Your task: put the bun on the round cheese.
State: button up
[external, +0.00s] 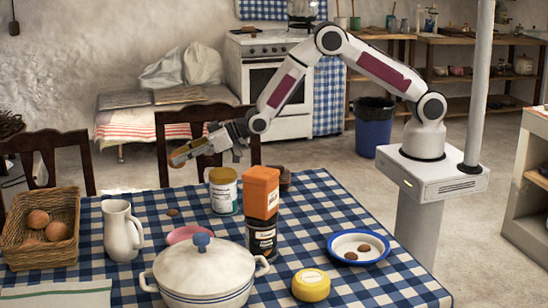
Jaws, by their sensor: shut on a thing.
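The round cheese (311,287) is yellow with a pale label on top. It sits on the checked tablecloth near the front, right of the white pot. My gripper (190,150) is raised above the far left part of the table, well away from the cheese. It is shut on a small tan-brown thing, which looks like the bun (178,160); the fingers partly cover it and its shape is hard to make out.
A lidded white pot (205,270), an orange-topped dark jar (262,235), a cream tin (223,190) and a white jug (122,230) stand on the table. A basket (20,252) of brown round things is at left. A blue-rimmed dish (380,258) lies right of the cheese.

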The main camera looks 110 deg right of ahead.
notch_tip(320, 180, up, 16)
jog(key=a+n+y, duration=0.3)
jog(key=a, duration=1.4)
jog(key=n+g+y, duration=0.4)
jog(key=n+y, duration=0.4)
jog(key=y, duration=0.1)
send_over(314, 274)
notch_tip(314, 274, down, 10)
jog(key=shift+f, duration=0.7)
jog(key=shift+f, duration=0.1)
jog(key=shift+f, duration=3.05)
